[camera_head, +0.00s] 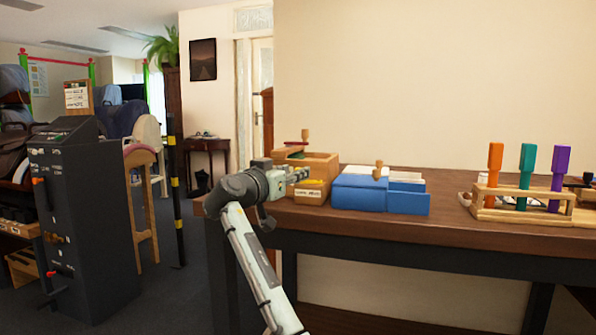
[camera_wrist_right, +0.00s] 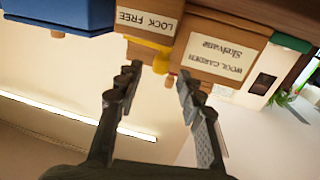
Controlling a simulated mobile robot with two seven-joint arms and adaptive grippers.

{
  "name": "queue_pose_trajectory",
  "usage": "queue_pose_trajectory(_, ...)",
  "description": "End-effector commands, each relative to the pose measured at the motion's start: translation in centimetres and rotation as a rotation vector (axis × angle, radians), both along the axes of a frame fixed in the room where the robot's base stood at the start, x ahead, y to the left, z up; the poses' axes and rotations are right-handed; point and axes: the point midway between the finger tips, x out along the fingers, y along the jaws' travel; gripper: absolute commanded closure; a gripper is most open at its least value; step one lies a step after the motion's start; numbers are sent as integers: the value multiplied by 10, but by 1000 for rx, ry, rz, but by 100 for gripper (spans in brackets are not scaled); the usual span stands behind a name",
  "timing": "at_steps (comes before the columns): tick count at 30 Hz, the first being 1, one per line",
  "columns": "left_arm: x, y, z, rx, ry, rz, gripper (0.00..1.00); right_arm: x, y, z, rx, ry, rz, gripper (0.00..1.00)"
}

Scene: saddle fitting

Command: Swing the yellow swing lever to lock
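The yellow swing lever (camera_wrist_right: 161,65) shows in the right wrist view, which looks upside down. It sits by a wooden block with a "LOCK FREE" label (camera_wrist_right: 148,20). My right gripper (camera_wrist_right: 158,76) is open, with one fingertip on each side of the lever's end; I cannot tell whether either touches it. In the head view my right gripper (camera_head: 301,174) is at the front of the wooden box (camera_head: 322,166), and a bit of yellow (camera_head: 312,182) shows just below it. The lever is mostly hidden there. My left gripper is not in view.
A blue box (camera_head: 380,192) with a wooden knob stands just right of the wooden box on the brown table (camera_head: 450,232). A rack (camera_head: 525,214) with orange, teal and purple handles stands farther right. A dark cabinet (camera_head: 85,220) stands on the floor at left.

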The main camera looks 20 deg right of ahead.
Motion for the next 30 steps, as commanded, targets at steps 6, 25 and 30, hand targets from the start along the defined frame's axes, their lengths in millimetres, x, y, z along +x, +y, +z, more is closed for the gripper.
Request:
queue_pose_trajectory(6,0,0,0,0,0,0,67,-35,33,0,2,-1,3,62)
queue_pose_trajectory(25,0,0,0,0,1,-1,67,-60,54,0,-2,-1,0,62)
queue_pose_trajectory(30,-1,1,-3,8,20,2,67,-53,8,8,-125,-20,-17,62)
